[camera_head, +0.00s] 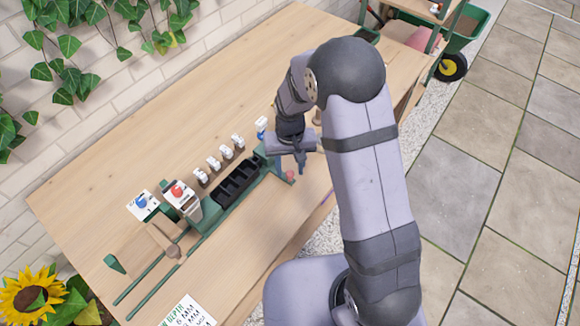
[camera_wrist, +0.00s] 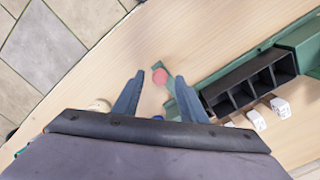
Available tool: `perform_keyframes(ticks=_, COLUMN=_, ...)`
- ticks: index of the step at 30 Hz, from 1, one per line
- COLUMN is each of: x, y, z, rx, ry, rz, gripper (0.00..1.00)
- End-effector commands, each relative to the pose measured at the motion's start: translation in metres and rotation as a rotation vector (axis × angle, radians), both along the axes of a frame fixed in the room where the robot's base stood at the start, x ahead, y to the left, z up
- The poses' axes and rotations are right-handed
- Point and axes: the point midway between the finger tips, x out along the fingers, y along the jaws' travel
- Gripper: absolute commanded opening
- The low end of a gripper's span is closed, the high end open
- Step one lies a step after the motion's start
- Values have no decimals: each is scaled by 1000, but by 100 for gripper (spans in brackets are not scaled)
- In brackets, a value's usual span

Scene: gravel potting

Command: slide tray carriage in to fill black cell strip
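The black cell strip (camera_head: 237,181) lies in the green tray carriage (camera_head: 257,172) on the bench. Its empty-looking cells also show in the wrist view (camera_wrist: 250,82). A pinkish-red knob (camera_head: 291,175) sits at the carriage's near right end; it also shows in the wrist view (camera_wrist: 160,76). My gripper (camera_head: 288,164) is over that end, pointing down. In the wrist view its two blue-grey fingers (camera_wrist: 158,84) are apart, with the knob between their tips and a gap on each side. I cannot tell how far above the knob they are.
Green rails (camera_head: 145,278) run left along the bench (camera_head: 250,75). A dispenser with a red knob (camera_head: 178,190) stands left of the strip. Several small white labelled blocks (camera_head: 226,152) line its far side. A blue-knobbed piece (camera_head: 141,202) and a white sign (camera_head: 187,313) are further left.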

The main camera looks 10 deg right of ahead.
Motion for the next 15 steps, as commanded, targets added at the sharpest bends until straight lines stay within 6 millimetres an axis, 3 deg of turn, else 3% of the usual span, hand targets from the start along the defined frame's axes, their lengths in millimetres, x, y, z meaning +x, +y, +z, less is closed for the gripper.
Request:
perform_keyframes(ticks=14, x=0, y=0, z=-12, rx=0, ry=-1, rz=0, gripper=39)
perform_keyframes(ticks=15, x=0, y=0, z=-12, rx=0, ry=-1, rz=0, gripper=34)
